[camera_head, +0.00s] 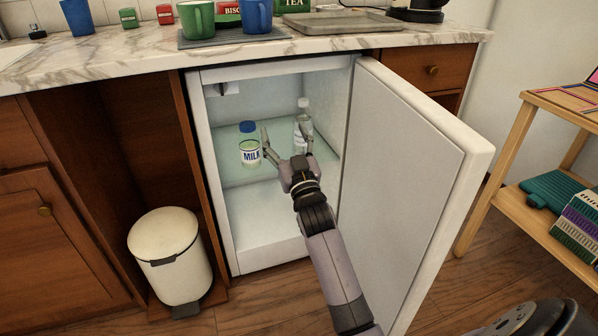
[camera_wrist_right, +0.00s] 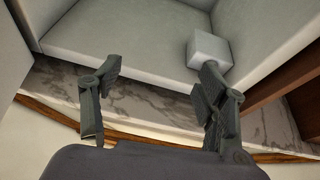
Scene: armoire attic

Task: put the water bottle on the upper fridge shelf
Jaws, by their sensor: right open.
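The clear water bottle (camera_head: 303,117) with a white cap appears to stand upright on the pale upper shelf (camera_head: 228,178) of the open fridge, towards the right. My right gripper (camera_head: 287,143) is inside the fridge, in front of the bottle. Its fingers are spread, and the right one overlaps the bottle's lower part in the head view. In the right wrist view the gripper (camera_wrist_right: 155,92) is open with nothing between its fingers, and the bottle does not show. Whether a finger touches the bottle I cannot tell. My left gripper is out of view.
A milk bottle (camera_head: 250,151) with a blue cap stands left of my gripper. The fridge door (camera_head: 410,175) is swung open to the right. A white box (camera_wrist_right: 208,50) sits at the fridge's upper corner. A white bin (camera_head: 168,250) stands left; a wooden shelf stand (camera_head: 500,165) is right.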

